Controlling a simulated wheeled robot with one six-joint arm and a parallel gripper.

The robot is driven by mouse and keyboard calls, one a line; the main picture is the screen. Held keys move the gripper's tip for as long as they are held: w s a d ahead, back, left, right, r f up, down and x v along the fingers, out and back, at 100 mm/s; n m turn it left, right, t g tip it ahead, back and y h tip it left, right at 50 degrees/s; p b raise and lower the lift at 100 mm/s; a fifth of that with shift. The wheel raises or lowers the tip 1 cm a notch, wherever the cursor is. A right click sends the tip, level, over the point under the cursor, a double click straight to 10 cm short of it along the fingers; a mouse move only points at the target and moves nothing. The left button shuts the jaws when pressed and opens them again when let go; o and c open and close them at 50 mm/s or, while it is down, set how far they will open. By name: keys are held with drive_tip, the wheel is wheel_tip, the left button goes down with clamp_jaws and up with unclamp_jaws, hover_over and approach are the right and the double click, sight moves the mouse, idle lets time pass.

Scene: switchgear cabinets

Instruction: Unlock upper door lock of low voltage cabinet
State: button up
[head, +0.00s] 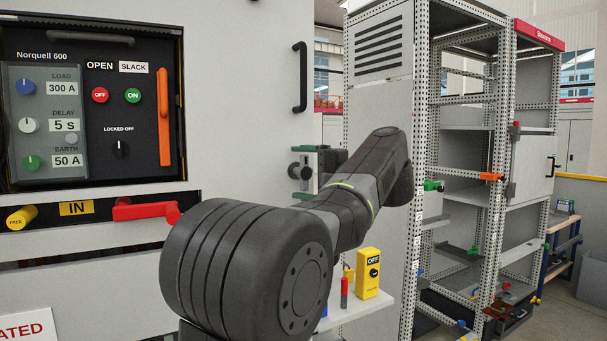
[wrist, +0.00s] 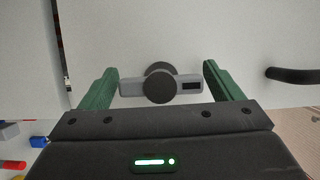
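The low voltage cabinet door (head: 245,90) is the pale panel on the left in the head view. A door lock with a dark round knob on a grey bar (wrist: 130,88) shows in the middle of the wrist view. In the head view its dark knob (head: 294,171) is below the black door handle (head: 300,77), partly hidden by my gripper. My gripper (head: 306,172) is at the lock, with its green fingers apart. In the wrist view my gripper (wrist: 160,68) is open, one finger on each side of the lock, with gaps visible on both sides.
The black handle also shows at the right of the wrist view (wrist: 290,75). A red lever (head: 145,210) and control panel (head: 90,100) are at left. A shelf with a yellow OFF box (head: 368,274) is below my arm. An open perforated frame (head: 425,130) stands right.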

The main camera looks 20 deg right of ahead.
drive_tip(key=shift+o, duration=0.5)
drive_tip(key=b+v, duration=0.1)
drive_tip(key=v, duration=1.3)
drive_tip(key=shift+w+a, duration=0.1)
drive_tip(key=shift+w, duration=0.1)
drive_tip(key=p+x, duration=0.1)
drive_tip(key=x, duration=1.2)
drive_tip(key=shift+w+a, duration=0.15)
drive_tip(key=shift+w, duration=0.1)
